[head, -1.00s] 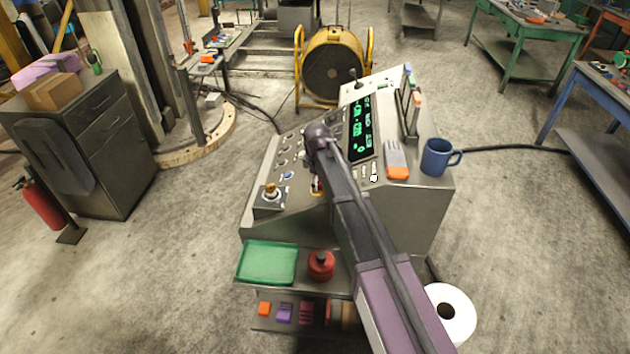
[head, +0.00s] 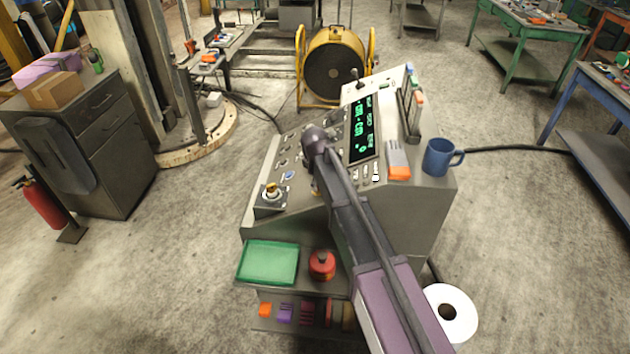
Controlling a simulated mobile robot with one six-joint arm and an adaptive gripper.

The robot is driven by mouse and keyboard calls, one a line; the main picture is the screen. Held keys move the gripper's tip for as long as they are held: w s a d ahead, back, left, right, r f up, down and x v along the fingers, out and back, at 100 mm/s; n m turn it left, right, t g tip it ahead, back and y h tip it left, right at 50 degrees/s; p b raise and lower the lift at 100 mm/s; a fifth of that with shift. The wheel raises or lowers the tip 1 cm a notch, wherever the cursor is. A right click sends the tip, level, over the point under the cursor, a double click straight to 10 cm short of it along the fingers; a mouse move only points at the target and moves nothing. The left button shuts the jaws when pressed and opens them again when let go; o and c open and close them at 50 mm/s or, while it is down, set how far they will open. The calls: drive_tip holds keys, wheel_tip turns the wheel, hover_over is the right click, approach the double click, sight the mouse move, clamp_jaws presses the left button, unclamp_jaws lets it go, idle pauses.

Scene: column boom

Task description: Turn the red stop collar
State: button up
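My arm reaches over the sloped grey control console (head: 400,225) and hides part of its panel. My gripper is hidden behind my own arm, so its fingers and anything in them do not show. A yellow-topped knob (head: 270,188) stands on a dark square plate at the panel's lower left. A red round thing with a dark top (head: 322,265) sits on the console's lower shelf. I cannot tell which of these, if any, is the red stop collar.
A green tray (head: 268,262) lies left of the red round thing. A blue mug (head: 438,157) and an orange-and-grey item (head: 398,160) stand on the console's right side. A white roll (head: 450,312) is at the lower right. A yellow drum fan (head: 335,65) stands behind.

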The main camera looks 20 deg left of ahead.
drive_tip(key=m, duration=0.1)
drive_tip(key=m+t, duration=0.1)
drive_tip(key=m+b, duration=0.1)
drive_tip(key=shift+s+d+f+t+h, duration=0.1)
drive_tip(key=shift+s+d+t+h, duration=0.15)
drive_tip(key=shift+s+t+h, duration=0.1)
drive_tip(key=shift+a+m+t+h+b, duration=0.1)
drive_tip(key=shift+m+t+h+b, duration=0.5)
drive_tip(key=shift+m, duration=1.1)
drive_tip(key=shift+y, duration=0.25)
drive_tip(key=o, duration=1)
drive_tip(key=shift+r, duration=0.2)
drive_tip(key=shift+w, duration=0.1)
drive_tip(key=shift+w+t, duration=0.1)
drive_tip(key=shift+t, duration=0.15)
